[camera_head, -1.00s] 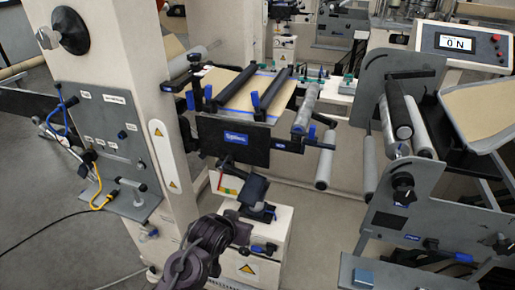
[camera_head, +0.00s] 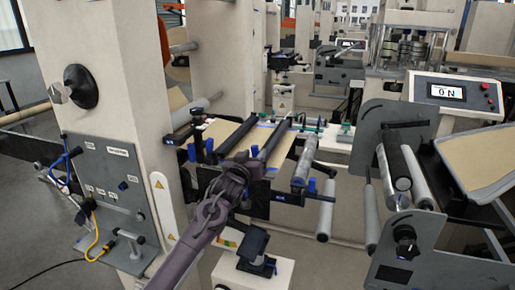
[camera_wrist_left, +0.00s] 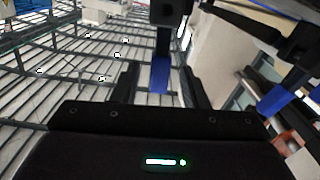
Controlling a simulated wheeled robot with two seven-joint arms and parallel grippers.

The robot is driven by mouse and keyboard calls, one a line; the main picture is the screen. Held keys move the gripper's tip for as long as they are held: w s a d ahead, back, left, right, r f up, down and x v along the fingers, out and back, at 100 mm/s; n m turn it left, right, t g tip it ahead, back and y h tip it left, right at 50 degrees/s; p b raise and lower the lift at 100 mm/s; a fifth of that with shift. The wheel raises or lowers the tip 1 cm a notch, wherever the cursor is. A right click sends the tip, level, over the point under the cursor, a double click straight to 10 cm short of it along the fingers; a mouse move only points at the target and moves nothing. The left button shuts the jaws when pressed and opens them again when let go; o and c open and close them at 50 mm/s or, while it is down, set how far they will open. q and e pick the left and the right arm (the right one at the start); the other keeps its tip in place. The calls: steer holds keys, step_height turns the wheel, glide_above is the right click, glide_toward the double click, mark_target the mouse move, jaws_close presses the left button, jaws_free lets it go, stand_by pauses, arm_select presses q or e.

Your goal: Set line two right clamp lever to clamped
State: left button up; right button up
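The splicing table (camera_head: 222,130) stands beside the cream column, with two dark clamp bars across its brown web. A clamp lever with a blue handle (camera_head: 254,152) is at the front end of the right bar, just beside my left gripper (camera_head: 240,162). The gripper's fingers are hard to make out in the head view. In the left wrist view my left gripper (camera_wrist_left: 160,88) is open. A black lever with a blue tip (camera_wrist_left: 160,75) shows between its fingers, with gaps on both sides. I cannot tell which lever this is. My right gripper is not in view.
Another blue-handled lever (camera_head: 208,144) stands at the table's left side. A grey roller (camera_head: 302,168) is just right of the table. A grey panel with cables (camera_head: 110,185) is on the column. A roll stand (camera_head: 400,245) with a display is at the right.

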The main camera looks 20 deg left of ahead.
arm_select(q)
steer(key=shift+w+p, duration=0.45)
steer(key=shift+w, duration=1.65)
jaws_close()
